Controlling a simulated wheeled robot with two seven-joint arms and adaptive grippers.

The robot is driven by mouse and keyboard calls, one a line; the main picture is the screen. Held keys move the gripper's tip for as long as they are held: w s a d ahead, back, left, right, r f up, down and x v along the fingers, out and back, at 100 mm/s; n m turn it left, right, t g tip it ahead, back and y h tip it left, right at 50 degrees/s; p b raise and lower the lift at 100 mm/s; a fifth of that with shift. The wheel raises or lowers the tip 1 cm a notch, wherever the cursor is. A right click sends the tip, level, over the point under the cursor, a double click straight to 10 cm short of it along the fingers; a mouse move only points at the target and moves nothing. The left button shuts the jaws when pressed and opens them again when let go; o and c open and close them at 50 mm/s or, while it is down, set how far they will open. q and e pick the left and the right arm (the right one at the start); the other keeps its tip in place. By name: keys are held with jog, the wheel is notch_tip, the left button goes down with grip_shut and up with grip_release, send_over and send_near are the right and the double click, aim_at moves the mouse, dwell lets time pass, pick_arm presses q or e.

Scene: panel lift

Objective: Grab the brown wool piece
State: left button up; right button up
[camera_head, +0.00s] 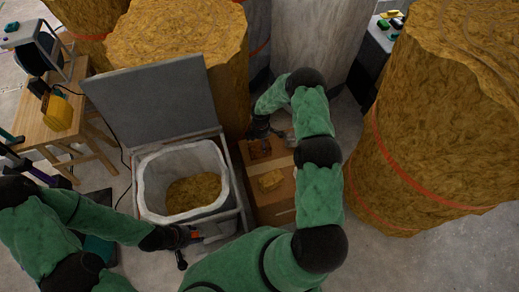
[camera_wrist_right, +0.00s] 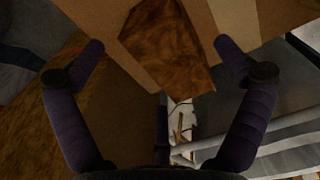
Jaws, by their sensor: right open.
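In the right wrist view the brown wool piece (camera_wrist_right: 165,48) shows at the top, between and beyond my spread fingertips. My right gripper (camera_head: 276,133) is open just behind the brown piece in the head view; its two fingers also show in the wrist view (camera_wrist_right: 160,47). I cannot tell whether they touch it. My left gripper (camera_head: 190,235) is low at the bin's front edge, by an orange part; its fingers are unclear.
An open bin (camera_head: 145,183) with a white liner holds yellow-brown wool (camera_head: 193,192); its grey lid (camera_head: 150,103) stands raised behind. Large wool bales (camera_head: 430,110) stand at right and back. A wooden stool (camera_head: 40,125) is at left.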

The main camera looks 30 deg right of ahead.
jog(key=shift+a+f+b, duration=0.15)
jog(key=shift+f+b, duration=0.2)
jog(key=shift+f, duration=1.15)
jog(key=shift+a+f+b, duration=0.15)
jog(key=shift+f+b, duration=0.15)
jog(key=shift+f, duration=1.2)
jog(key=c, duration=0.7)
